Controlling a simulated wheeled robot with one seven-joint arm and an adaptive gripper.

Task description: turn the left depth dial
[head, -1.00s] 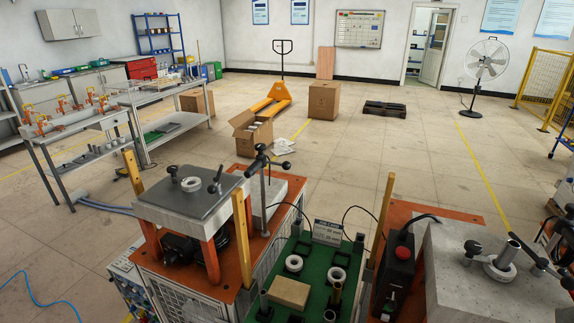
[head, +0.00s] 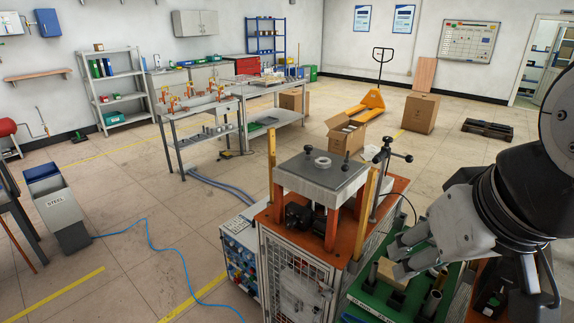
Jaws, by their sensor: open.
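I cannot make out for certain which part is the left depth dial. The heater stand (head: 318,178) is a grey plate on orange legs, with a white ring (head: 322,162) on top. A post with black knobs (head: 388,155) rises at its right. A blue-sided panel (head: 240,265) with several small round parts, too small to read, is low on the left. My gripper (head: 398,257) is at the right, open and pointing left, over the green board. A tan block (head: 390,274) is close to its fingertips; I cannot tell if they touch.
The green board (head: 362,288) carries dark and metal posts at the lower right. A grey bin marked STEEL (head: 62,215) stands left, with a blue hose (head: 160,248) on the floor. An open carton (head: 346,135) stands behind the heater. The floor at left is mostly clear.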

